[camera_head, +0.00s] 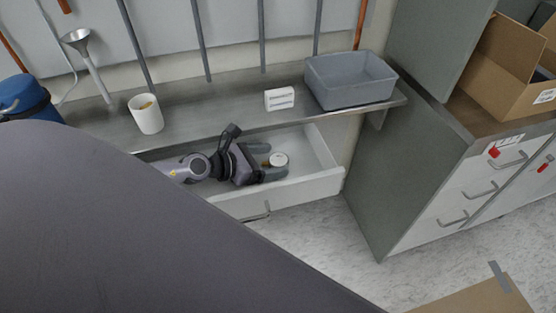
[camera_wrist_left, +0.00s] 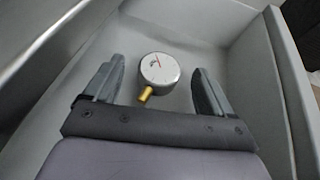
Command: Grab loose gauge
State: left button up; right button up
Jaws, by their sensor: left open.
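The loose gauge (camera_wrist_left: 159,69) lies in the open drawer, its round white dial with a red needle facing up and its brass stem pointing toward my left gripper. It also shows in the head view (camera_head: 279,159). My left gripper (camera_wrist_left: 157,82) is open inside the drawer, with one finger on each side of the gauge and a gap on both sides. In the head view my left gripper (camera_head: 263,160) reaches in from the left. The drawer (camera_head: 310,186) is pulled out under the metal bench. My right gripper does not show.
The metal bench (camera_head: 205,123) overhangs the back of the drawer. On it stand a white cup (camera_head: 146,114), a small white box (camera_head: 279,98) and a grey bin (camera_head: 350,80). Drawer walls (camera_wrist_left: 268,80) enclose the gripper. A cabinet (camera_head: 420,150) stands at right.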

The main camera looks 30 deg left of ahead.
pick_arm(q)
jog(key=shift+w+d+f, duration=0.25)
jog(key=shift+w+d, duration=0.05)
jog(key=shift+w, duration=0.2)
jog(key=shift+c, duration=0.3)
jog(key=c, duration=1.1)
jog(key=shift+c, duration=0.2)
jog(key=shift+r, duration=0.1)
